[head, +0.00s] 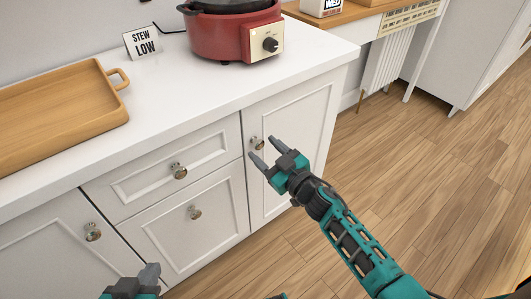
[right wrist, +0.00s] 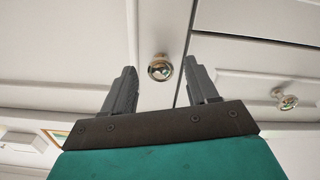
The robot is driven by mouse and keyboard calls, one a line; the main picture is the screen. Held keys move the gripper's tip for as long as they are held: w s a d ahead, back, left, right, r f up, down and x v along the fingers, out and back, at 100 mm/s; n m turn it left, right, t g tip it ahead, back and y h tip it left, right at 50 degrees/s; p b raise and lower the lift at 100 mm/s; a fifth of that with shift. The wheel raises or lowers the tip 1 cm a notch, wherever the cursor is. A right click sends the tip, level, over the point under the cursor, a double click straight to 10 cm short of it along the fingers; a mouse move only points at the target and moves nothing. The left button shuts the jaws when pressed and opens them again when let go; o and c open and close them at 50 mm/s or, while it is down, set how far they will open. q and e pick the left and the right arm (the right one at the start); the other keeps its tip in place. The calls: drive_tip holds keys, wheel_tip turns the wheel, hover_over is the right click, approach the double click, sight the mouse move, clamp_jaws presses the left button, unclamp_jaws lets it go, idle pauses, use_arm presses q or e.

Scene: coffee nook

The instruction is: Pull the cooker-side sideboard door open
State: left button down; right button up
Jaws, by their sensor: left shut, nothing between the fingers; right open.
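The cooker-side sideboard door (head: 290,150) is the white panelled door at the right end, under the red cooker. It looks closed. Its round metal knob (head: 257,143) is near the door's upper left edge. In the right wrist view the knob (right wrist: 160,68) appears between the fingers, slightly beyond their tips. My right gripper (head: 263,149) is open and empty, in front of the knob; I cannot tell whether it touches. My left gripper (head: 148,275) is shut and empty at the bottom edge, low before the sideboard, partly out of frame.
Drawers with knobs (head: 178,171) and another door (head: 60,250) are left of this door. The worktop (head: 170,90) bears a wooden tray (head: 60,110), a "STEW LOW" sign (head: 142,43) and a red cooker (head: 232,38). The wooden floor (head: 420,170) at right is clear.

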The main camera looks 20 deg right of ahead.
drive_tip(key=shift+w+a, duration=0.1)
drive_tip(key=shift+w, duration=0.2)
drive_tip(key=shift+c, duration=0.4)
clamp_jaws()
